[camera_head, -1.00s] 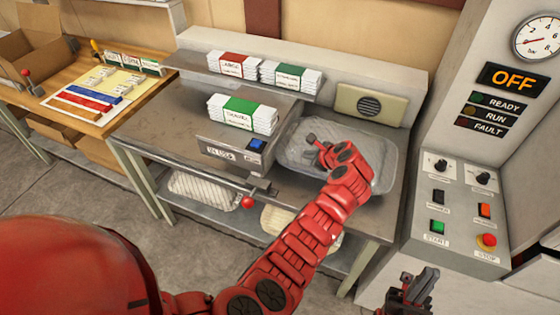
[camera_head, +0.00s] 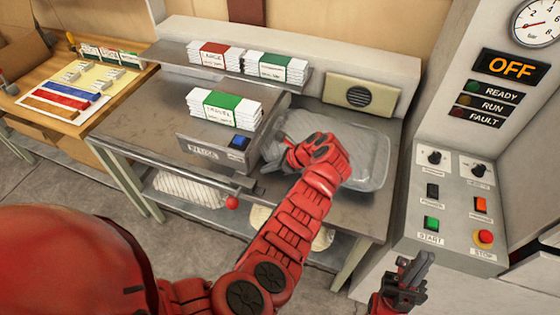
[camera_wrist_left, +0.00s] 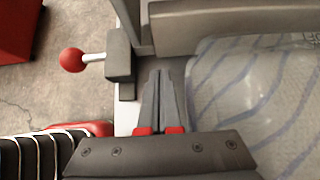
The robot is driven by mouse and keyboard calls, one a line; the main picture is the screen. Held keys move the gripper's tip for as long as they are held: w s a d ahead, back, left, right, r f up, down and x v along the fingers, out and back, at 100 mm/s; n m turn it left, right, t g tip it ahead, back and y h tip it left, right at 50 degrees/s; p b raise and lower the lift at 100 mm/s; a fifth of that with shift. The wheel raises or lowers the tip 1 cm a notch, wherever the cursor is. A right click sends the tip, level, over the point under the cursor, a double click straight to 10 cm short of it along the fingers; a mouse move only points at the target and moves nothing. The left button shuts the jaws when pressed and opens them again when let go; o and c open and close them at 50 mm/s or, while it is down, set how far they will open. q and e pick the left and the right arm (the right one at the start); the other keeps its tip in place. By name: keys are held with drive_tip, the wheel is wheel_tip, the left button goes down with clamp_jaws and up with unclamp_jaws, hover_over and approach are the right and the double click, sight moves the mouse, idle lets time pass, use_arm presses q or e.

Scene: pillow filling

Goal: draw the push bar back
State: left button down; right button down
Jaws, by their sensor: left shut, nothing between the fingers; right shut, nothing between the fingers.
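A grey bar, likely the push bar (camera_wrist_left: 230,25), runs along the edge of a clear plastic bag (camera_wrist_left: 265,110) in the left wrist view. A red ball knob (camera_wrist_left: 72,60) on a short pale rod joins a dark grey block (camera_wrist_left: 118,65) near it. In the head view the knob (camera_head: 232,202) sits at the bench's front edge. My left gripper (camera_wrist_left: 160,75) is shut and empty, its tips just short of the bar, between block and bag. In the head view my left gripper (camera_head: 268,166) is at the bag's left edge. My right gripper (camera_head: 425,268) is shut and empty at lower right.
A scale-like unit (camera_head: 205,152) with a blue screen carries stacked labelled packs (camera_head: 225,107). More packs (camera_head: 250,62) lie on the back shelf (camera_head: 170,56). A control panel (camera_head: 455,200) with buttons stands right, its display (camera_head: 515,66) reading OFF. The bench's front right top (camera_head: 365,212) is clear.

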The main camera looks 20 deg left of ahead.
sight(250, 158)
use_arm(q)
drive_tip(key=shift+a+r+p, duration=0.25)
drive_tip(key=shift+a+p, duration=0.05)
drive_tip(key=shift+a, duration=0.9)
drive_tip(key=shift+w+a+f, duration=0.1)
drive_tip(key=shift+a+f, duration=0.05)
drive_tip(key=shift+a, duration=0.3)
drive_tip(key=a+p, duration=0.1)
drive_tip(key=a, duration=0.1)
drive_tip(key=a+p, duration=0.1)
drive_tip(key=a, duration=0.1)
drive_tip(key=shift+w+a+r, duration=0.1)
drive_tip(key=shift+a+r, duration=0.1)
drive_tip(key=shift+a, duration=0.05)
drive_tip(key=shift+a+f, duration=0.1)
drive_tip(key=shift+a, duration=0.15)
drive_tip(key=shift+d, duration=0.1)
drive_tip(key=shift+d, duration=0.1)
